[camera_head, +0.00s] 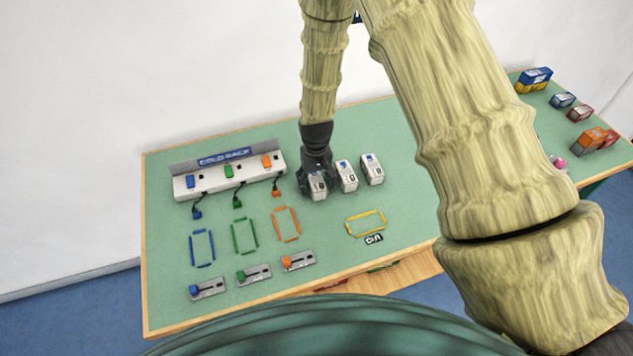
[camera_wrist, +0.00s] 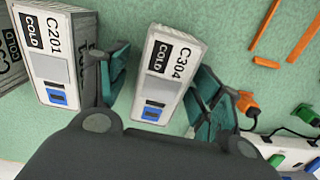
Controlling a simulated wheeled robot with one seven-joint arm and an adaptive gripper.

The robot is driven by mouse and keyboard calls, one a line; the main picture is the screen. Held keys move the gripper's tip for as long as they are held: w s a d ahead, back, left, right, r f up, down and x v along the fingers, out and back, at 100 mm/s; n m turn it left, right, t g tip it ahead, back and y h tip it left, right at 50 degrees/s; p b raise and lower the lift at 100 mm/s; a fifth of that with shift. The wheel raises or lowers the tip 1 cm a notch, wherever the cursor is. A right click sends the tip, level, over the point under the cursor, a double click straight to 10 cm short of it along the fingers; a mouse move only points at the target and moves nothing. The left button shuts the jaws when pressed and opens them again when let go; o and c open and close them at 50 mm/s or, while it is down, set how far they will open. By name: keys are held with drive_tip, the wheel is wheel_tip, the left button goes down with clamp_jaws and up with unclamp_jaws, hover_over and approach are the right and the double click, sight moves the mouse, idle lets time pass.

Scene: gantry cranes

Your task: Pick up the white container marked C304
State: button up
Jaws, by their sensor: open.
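The white container marked C304 (camera_wrist: 178,50) stands in the middle of the wrist view, with a black COLD label and a blue patch on top. It is the leftmost of three white containers in the head view (camera_head: 318,187). My gripper (camera_wrist: 162,80) is open, with one finger on each side of C304. I cannot tell whether the fingers touch it. In the head view my gripper (camera_head: 316,170) is over the container and hides its back part.
White container C201 (camera_wrist: 65,50) stands close beside my left finger; a third white container (camera_head: 371,169) is further right. The cold rack (camera_head: 228,178) with plugs is to the left, and an orange plug (camera_wrist: 247,104) lies near my right finger. Coloured outlines lie in front.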

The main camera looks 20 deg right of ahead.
drive_tip(key=shift+c, duration=0.4)
drive_tip(key=c, duration=1)
drive_tip(key=shift+c, duration=0.4)
drive_tip(key=shift+r, duration=0.1)
